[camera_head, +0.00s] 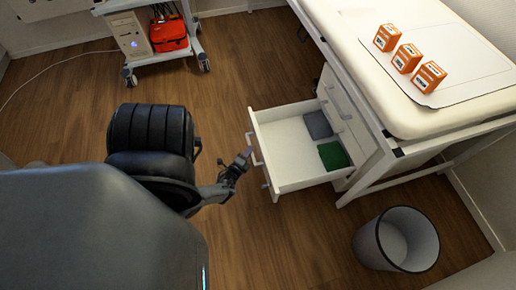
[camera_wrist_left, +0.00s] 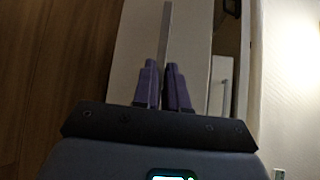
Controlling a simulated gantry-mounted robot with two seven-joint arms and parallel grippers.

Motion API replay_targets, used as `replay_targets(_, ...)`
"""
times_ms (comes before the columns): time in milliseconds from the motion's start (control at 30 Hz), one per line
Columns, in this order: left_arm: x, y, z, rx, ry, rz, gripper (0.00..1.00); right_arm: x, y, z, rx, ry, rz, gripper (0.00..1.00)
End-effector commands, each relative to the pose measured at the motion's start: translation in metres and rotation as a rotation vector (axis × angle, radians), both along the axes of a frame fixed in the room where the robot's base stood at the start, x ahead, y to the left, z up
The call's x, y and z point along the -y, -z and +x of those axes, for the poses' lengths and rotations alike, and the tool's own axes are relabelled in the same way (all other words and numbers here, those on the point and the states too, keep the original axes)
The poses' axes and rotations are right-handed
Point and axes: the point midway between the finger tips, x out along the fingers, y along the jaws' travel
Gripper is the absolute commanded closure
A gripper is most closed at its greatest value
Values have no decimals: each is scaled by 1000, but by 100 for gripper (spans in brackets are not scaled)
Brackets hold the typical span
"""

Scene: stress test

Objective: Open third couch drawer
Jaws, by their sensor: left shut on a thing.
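The couch (camera_head: 345,50) has a white drawer unit under its near end. One drawer (camera_head: 285,140) is pulled well out, with a grey folded cloth (camera_head: 318,125) and a green folded cloth (camera_head: 333,155) inside. My left gripper (camera_head: 246,156) is at the front of this drawer. In the left wrist view, my left gripper's purple fingers (camera_wrist_left: 164,88) are closed around a thin grey handle bar (camera_wrist_left: 166,35) on the pale drawer front. The exact grip is partly hidden by the fingers. My right gripper is not in view.
Three orange boxes (camera_head: 407,58) stand on the couch top. A grey waste bin (camera_head: 396,240) stands on the floor at the lower right. A wheeled cart (camera_head: 160,58) with a red bag (camera_head: 169,35) is at the back left.

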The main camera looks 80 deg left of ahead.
Motion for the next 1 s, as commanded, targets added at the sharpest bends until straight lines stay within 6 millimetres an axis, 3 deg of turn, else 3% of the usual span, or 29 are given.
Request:
replay_targets(200,1,-2,-12,4,2,5,100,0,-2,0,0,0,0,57)
replay_targets(567,2,-2,-13,4,2,5,100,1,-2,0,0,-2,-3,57)
replay_targets(600,2,-2,-13,4,2,5,85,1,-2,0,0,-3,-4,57)
replay_targets(733,2,-1,-13,2,1,3,65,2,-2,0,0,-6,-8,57)
replay_targets(1000,2,0,-14,1,0,1,62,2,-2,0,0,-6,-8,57)
